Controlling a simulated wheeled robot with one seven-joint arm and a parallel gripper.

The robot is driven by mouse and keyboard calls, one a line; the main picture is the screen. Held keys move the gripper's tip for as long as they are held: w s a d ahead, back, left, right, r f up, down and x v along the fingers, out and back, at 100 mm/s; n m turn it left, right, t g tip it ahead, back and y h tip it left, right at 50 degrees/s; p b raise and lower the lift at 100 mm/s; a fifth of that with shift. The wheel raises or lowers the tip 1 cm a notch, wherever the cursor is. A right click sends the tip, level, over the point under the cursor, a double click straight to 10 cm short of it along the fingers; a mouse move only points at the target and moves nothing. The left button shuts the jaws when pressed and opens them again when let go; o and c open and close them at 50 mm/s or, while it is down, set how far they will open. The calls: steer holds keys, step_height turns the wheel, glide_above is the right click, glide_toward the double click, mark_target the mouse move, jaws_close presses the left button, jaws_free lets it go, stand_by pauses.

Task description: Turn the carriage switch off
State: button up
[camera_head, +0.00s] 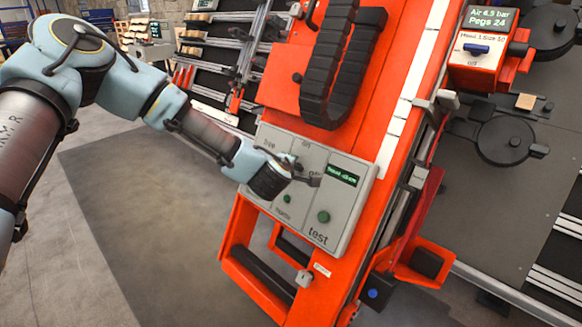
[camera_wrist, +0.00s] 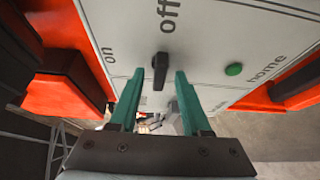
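The carriage switch is a black knob (camera_wrist: 160,70) on a pale grey control panel (camera_wrist: 215,38). In the wrist view it stands lengthwise up and down, below the printed word "off"; "on" is printed to its left. I cannot tell which end of the knob is its pointer. My gripper (camera_wrist: 160,73) has its green fingers apart, one on each side of the knob in the picture, with gaps showing; contact is not visible. In the head view my gripper (camera_head: 304,178) is at the middle of the panel (camera_head: 335,215) and hides most of the knob.
Green buttons sit nearby: one by "home" (camera_wrist: 234,69) and one above "test" (camera_head: 323,216). A small green display (camera_head: 342,175) is at the panel's upper right. A black cable chain (camera_head: 328,75) hangs above the panel on the orange gantry. Open floor (camera_head: 140,220) lies to the left.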

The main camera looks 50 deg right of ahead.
steer(key=v, duration=1)
steer(key=shift+a+b, duration=0.35)
steer(key=shift+s+r, duration=0.15)
steer(key=w+a+r+m+g+y+p, duration=0.1)
steer(key=w+a+r+m+y+p, duration=0.15)
steer(key=w+a, duration=0.75)
steer(key=w+a+r+m+y+p, duration=0.3)
steer(key=w+a, duration=0.4)
steer(key=a, duration=0.7)
steer(key=s+a+r+g+y+p, duration=0.1)
steer(key=a+r+y+p, duration=0.1)
steer(key=a, duration=0.7)
steer(key=s+a+r+n+g+y+p, duration=0.1)
steer(key=s+a+r+p, duration=0.1)
steer(key=a, duration=0.8)
steer(key=s+a+r+g+y+p, duration=0.1)
steer(key=a+r, duration=0.3)
steer(key=a, duration=0.6)
steer(key=shift+s+g+y+p, duration=0.35)
steer(key=shift+y+p, duration=0.1)
steer(key=shift+y, duration=0.4)
